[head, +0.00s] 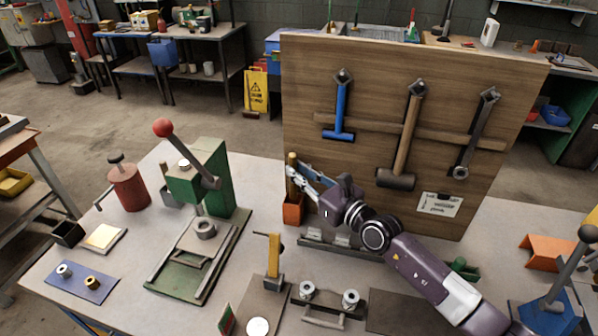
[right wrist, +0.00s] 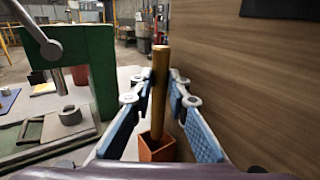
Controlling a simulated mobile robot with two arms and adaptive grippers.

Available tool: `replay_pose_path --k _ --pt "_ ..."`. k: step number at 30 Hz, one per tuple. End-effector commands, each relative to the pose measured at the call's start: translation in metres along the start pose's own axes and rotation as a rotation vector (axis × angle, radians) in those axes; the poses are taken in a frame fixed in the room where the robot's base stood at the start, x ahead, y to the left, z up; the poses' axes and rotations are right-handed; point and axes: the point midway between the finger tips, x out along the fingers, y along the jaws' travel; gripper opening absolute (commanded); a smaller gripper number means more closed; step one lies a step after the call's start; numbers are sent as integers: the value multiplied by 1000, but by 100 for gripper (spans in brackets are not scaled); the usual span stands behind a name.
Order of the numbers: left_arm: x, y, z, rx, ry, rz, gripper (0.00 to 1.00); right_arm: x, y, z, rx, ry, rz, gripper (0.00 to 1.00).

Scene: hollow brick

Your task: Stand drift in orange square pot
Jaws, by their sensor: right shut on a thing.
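The drift (head: 292,161) is a slim brass-brown rod, upright, at the left edge of the tool board. In the right wrist view the drift (right wrist: 160,85) stands between the blue finger pads. The orange square pot (head: 293,213) is right below it on the bench; it also shows in the right wrist view (right wrist: 156,150). The drift's lower end meets the pot's opening; how deep it sits is hidden. My right gripper (head: 296,178) is shut on the drift, above the pot; it also shows in the right wrist view (right wrist: 157,98). My left gripper is out of view.
The wooden tool board (head: 360,160) with a blue hammer (head: 341,108), a mallet (head: 407,140) and a wrench (head: 476,135) rises close beside the gripper. A green press (head: 205,185) stands left. Bare bench lies between press and pot.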

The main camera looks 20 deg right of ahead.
Motion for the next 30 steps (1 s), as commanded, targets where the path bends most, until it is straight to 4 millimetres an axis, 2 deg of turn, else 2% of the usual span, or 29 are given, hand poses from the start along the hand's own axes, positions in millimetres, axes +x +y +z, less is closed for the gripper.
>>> replay_pose_path --k 30 --pt "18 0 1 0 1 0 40 0 0 -17 0 -5 -1 0"
